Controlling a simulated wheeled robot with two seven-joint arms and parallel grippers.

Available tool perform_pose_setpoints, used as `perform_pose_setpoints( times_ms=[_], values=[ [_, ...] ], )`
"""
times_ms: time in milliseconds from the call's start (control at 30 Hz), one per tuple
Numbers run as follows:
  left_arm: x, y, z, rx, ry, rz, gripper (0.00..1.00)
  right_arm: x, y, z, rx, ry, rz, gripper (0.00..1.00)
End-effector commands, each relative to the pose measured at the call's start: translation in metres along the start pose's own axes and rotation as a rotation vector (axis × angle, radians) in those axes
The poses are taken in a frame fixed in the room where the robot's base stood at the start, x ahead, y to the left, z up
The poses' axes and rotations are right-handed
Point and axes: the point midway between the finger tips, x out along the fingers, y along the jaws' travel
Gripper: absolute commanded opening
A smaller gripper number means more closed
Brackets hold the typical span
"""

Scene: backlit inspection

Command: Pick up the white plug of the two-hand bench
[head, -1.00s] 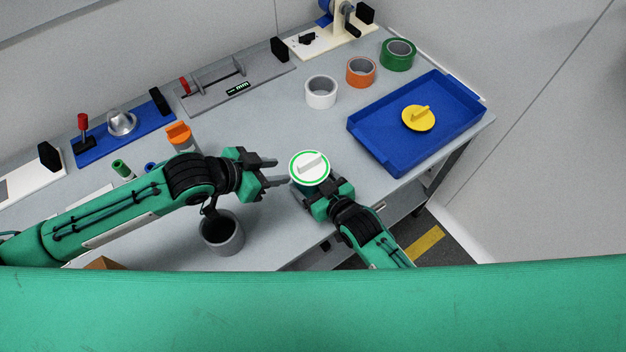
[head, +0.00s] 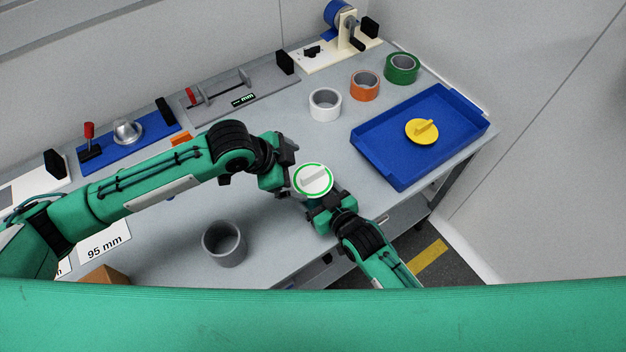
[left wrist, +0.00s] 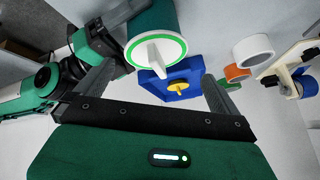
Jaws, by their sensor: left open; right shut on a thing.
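The white plug (head: 313,179) is a round disc with a raised ridge handle. It sits in the end of a green roll, whose green ring shows around it. In the left wrist view the plug (left wrist: 156,50) faces me and the dark green roll (left wrist: 150,22) shows behind it. My right gripper (head: 322,198) is shut on the roll and holds it over the bench's front edge. My left gripper (head: 290,176) is open, close to the left of the plug. In the left wrist view its spread fingers (left wrist: 158,88) lie either side of the ridge's line, apparently not touching it.
A blue tray (head: 375,167) holding a yellow plug (head: 422,131) stands to the right. White (head: 325,104), orange (head: 365,85) and green (head: 402,69) rolls stand behind. A grey cup (head: 224,244) stands at the front left. Fixtures line the bench's back edge.

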Motion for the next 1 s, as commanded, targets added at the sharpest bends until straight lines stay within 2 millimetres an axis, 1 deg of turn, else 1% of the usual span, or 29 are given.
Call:
perform_pose_setpoints(
  times_ms=[33,200,400,500,600,700,767,867,1000],
  values=[
    [0.002,-0.006,-0.010,0.083,-0.034,0.025,1.00,0.000,0.000,0.004,0.000,-0.008,0.000,0.54],
    [0.001,-0.015,-0.033,0.393,-0.162,0.156,1.00,0.000,0.000,0.005,0.000,-0.009,0.000,0.54],
    [-0.013,-0.024,-0.058,0.745,-0.287,0.336,1.00,0.000,0.000,0.005,0.000,-0.010,0.000,0.54],
    [-0.022,-0.027,-0.068,0.880,-0.330,0.414,1.00,0.000,0.000,0.005,0.000,-0.011,0.000,0.54],
    [-0.029,-0.029,-0.074,0.973,-0.358,0.475,1.00,0.000,0.000,0.006,0.000,-0.011,0.000,0.54],
    [-0.033,-0.030,-0.077,1.025,-0.373,0.511,1.00,0.000,0.000,0.006,0.000,-0.012,0.000,0.54],
    [-0.031,-0.029,-0.076,1.041,-0.377,0.523,1.00,0.000,0.000,0.006,0.000,-0.012,0.000,0.54],
    [-0.020,-0.025,-0.068,1.047,-0.379,0.533,1.00,0.000,0.000,0.006,0.001,-0.012,0.000,0.54],
    [0.001,-0.019,-0.054,1.047,-0.378,0.531,1.00,0.000,0.000,0.006,0.000,-0.013,0.000,0.54]
  ],
)
